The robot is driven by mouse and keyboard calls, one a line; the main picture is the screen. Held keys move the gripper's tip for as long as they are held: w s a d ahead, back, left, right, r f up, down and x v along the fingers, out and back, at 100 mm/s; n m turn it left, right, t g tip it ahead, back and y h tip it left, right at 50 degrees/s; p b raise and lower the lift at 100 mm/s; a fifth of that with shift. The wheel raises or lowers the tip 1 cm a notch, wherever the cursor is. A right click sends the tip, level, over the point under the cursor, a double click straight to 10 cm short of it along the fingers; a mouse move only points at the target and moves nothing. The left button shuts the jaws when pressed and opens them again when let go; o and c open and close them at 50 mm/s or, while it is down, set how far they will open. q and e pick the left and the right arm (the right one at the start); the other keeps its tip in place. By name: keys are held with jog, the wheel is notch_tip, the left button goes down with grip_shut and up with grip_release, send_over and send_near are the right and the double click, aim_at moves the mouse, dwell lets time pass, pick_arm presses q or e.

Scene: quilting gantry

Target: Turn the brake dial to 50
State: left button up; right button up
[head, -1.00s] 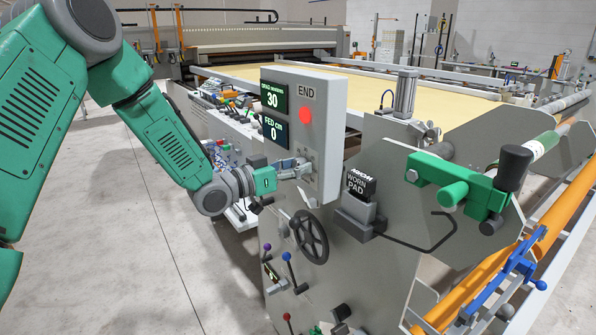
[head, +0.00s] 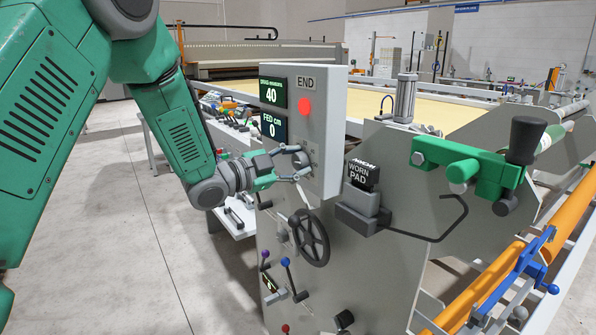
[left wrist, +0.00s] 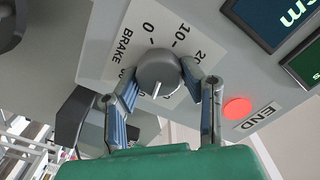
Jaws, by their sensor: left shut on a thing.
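The brake dial (left wrist: 158,68) is a round grey knob with a white pointer mark, on a white scale plate (left wrist: 137,32) lettered BRAKE. Numbers 0, 10 and 20 show in the left wrist view; the rest of the scale is partly hidden by the fingers. My left gripper (left wrist: 160,76) is shut on the dial, one finger on each side. In the head view the left gripper (head: 303,163) reaches the grey control box (head: 325,115) from the left and partly hides the dial. The upper display (head: 272,93) on the box reads 40. My right gripper is out of view.
The lower display (head: 274,127) reads FED cm 0. A red END button (head: 304,106) sits above the dial. Below are a black handwheel (head: 310,238) and levers. A WORN PAD block (head: 361,175) stands to the right. Open floor (head: 110,240) lies left.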

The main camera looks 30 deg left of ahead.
pick_arm(q)
jog(key=shift+s+f+m+b, duration=0.1)
jog(key=shift+f+m+b, duration=0.35)
jog(key=shift+m+b, duration=0.55)
jog(key=shift+m, duration=0.3)
jog(key=o, duration=1.1)
jog(key=shift+o, duration=0.2)
jog(key=shift+r, duration=0.2)
jog(key=shift+a, duration=0.15)
jog(key=v, duration=1.1)
jog(key=shift+s+a, duration=0.15)
jog(key=shift+s, duration=0.2)
jog(key=shift+f, duration=0.1)
